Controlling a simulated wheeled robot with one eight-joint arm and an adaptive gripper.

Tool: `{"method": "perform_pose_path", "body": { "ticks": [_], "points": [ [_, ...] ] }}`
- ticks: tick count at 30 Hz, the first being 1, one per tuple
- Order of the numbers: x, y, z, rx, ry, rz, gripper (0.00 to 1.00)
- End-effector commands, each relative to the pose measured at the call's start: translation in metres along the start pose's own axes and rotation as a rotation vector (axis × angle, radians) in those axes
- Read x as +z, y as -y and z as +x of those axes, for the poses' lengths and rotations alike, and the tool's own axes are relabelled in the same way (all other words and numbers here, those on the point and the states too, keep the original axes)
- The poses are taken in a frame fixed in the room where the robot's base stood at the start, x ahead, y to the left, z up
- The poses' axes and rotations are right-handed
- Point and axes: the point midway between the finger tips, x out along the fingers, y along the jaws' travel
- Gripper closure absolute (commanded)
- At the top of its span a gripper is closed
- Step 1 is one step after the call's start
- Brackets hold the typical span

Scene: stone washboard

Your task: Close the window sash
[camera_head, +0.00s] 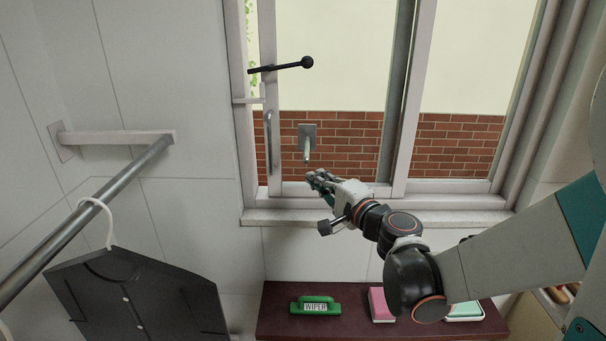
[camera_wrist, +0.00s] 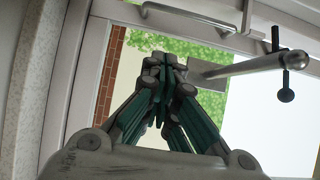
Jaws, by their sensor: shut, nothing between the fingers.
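The window sash (camera_head: 268,100) is a pale-framed glass pane on the left of the window. A gap shows between its left stile and the left jamb (camera_head: 237,100), with greenery behind, so it stands partly open. A grey bar handle (camera_head: 268,142) runs upright on its stile; it shows in the wrist view too (camera_wrist: 195,28). A small grey plate with a rod (camera_head: 307,140) stands out in front of the pane. My gripper (camera_head: 314,178) is shut and empty, just below that rod and right of the bar handle. In the wrist view its fingers (camera_wrist: 166,68) meet near the plate. I cannot tell whether they touch anything.
A black lever with a ball end (camera_head: 285,66) juts across the upper sash. A stone sill (camera_head: 380,217) runs below the window. A dark red shelf (camera_head: 350,322) holds a green wiper (camera_head: 315,306) and a pink block (camera_head: 380,304). A rail (camera_head: 80,220) with a hanging dark garment (camera_head: 135,295) is left.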

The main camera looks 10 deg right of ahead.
Motion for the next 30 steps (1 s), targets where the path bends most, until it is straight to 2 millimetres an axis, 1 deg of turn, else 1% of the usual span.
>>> {"method": "perform_pose_path", "body": {
  "ticks": [1, 3, 11, 12, 16, 21, 30],
  "points": [
    [0.001, -0.001, 0.011, 0.000, 0.004, 0.000, 1.00],
    [0.001, -0.001, 0.025, 0.000, 0.004, 0.000, 1.00],
    [0.001, -0.001, 0.075, 0.001, 0.004, -0.001, 1.00],
    [0.004, -0.001, 0.081, 0.001, 0.004, -0.001, 1.00],
    [0.019, -0.001, 0.093, 0.001, 0.005, -0.001, 1.00],
    [0.027, -0.001, 0.102, 0.001, 0.003, -0.001, 1.00],
    [0.029, 0.000, 0.104, 0.001, 0.002, -0.001, 1.00]
  ]
}}
